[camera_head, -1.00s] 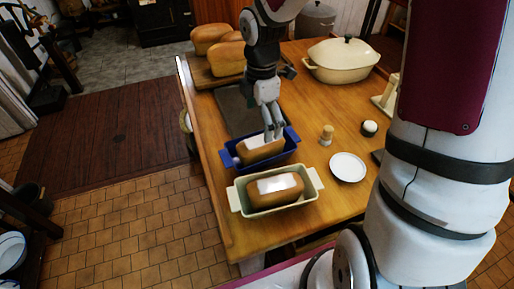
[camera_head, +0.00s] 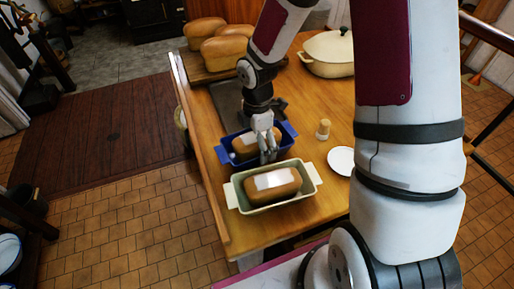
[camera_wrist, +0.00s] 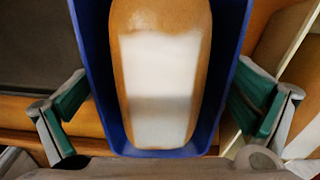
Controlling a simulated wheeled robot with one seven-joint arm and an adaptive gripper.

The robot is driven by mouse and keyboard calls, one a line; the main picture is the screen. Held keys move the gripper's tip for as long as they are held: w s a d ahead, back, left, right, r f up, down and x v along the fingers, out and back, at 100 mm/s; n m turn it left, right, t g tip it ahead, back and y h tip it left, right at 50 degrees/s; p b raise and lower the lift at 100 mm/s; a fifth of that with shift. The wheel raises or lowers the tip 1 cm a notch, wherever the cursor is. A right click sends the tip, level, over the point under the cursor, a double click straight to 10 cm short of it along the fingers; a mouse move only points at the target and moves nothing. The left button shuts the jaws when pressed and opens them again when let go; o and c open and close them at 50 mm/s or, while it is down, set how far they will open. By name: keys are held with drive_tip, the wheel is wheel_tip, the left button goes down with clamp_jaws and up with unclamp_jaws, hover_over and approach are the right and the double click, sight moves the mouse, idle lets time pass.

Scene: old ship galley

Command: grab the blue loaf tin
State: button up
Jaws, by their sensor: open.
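The blue loaf tin (camera_head: 222,156) stands on the wooden table with a brown loaf (camera_head: 243,148) in it; the loaf has a white patch on top. My gripper (camera_head: 268,155) is at the tin's near side, in front of part of it. In the wrist view the blue tin (camera_wrist: 92,75) fills the middle, with the loaf (camera_wrist: 160,85) inside. My gripper's two green-padded fingers (camera_wrist: 160,108) are spread wide, one on each side of the tin's near end. I cannot tell whether either finger touches the tin.
A cream loaf tin (camera_head: 235,195) with another loaf stands close in front of the blue tin. A dark tray (camera_head: 229,101) lies behind it. A small wooden-topped shaker (camera_head: 323,130) and a white plate (camera_head: 341,161) are to the right. A cream casserole (camera_head: 330,55) stands at the back.

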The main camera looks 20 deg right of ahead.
drive_tip(key=shift+c, duration=0.6)
drive_tip(key=c, duration=0.9)
drive_tip(key=shift+c, duration=0.7)
drive_tip(key=shift+r, duration=0.2)
